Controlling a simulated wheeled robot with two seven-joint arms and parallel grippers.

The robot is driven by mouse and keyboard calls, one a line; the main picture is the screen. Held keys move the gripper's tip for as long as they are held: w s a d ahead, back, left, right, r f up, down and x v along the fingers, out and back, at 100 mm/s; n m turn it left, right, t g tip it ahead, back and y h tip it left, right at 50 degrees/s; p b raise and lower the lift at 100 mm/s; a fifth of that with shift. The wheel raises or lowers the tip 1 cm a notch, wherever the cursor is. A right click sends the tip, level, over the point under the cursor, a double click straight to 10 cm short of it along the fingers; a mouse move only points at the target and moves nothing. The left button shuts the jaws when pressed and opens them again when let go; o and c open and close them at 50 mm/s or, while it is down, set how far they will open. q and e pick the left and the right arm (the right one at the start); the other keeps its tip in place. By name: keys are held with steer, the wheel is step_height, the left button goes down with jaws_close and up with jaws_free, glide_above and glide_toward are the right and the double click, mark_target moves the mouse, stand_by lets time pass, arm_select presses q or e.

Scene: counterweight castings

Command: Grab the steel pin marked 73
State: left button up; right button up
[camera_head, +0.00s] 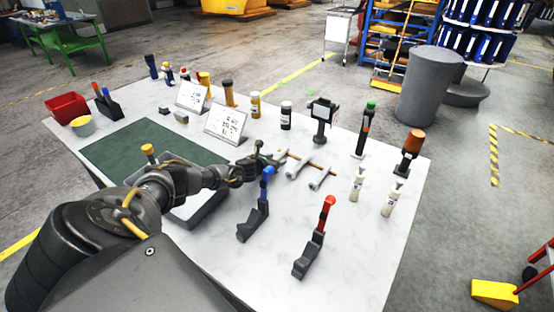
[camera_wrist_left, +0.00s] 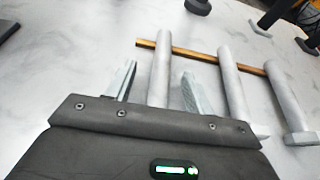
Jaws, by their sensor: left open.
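Several grey steel pins lie side by side across a thin wooden strip (camera_wrist_left: 200,56) on the white table; three show in the left wrist view. They are a left pin (camera_wrist_left: 161,52), a middle pin (camera_wrist_left: 231,82) and a right pin (camera_wrist_left: 288,98). In the head view, one pin (camera_head: 297,167) and another pin (camera_head: 321,179) are clear of my gripper. I cannot read the number 73 on any pin. My left gripper (camera_head: 268,158) is open at the strip's left end. In the wrist view its fingers (camera_wrist_left: 158,73) appear either side of the left pin; contact cannot be told.
A blue-handled clamp (camera_head: 259,206) stands close to my left gripper, and a red-handled clamp (camera_head: 316,238) is farther right. Two white bottles (camera_head: 357,186) and a black stand (camera_head: 321,122) are near the pins.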

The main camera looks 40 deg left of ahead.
arm_select(q)
steer(key=shift+c, duration=0.3)
steer(key=shift+r, duration=0.1)
jaws_close()
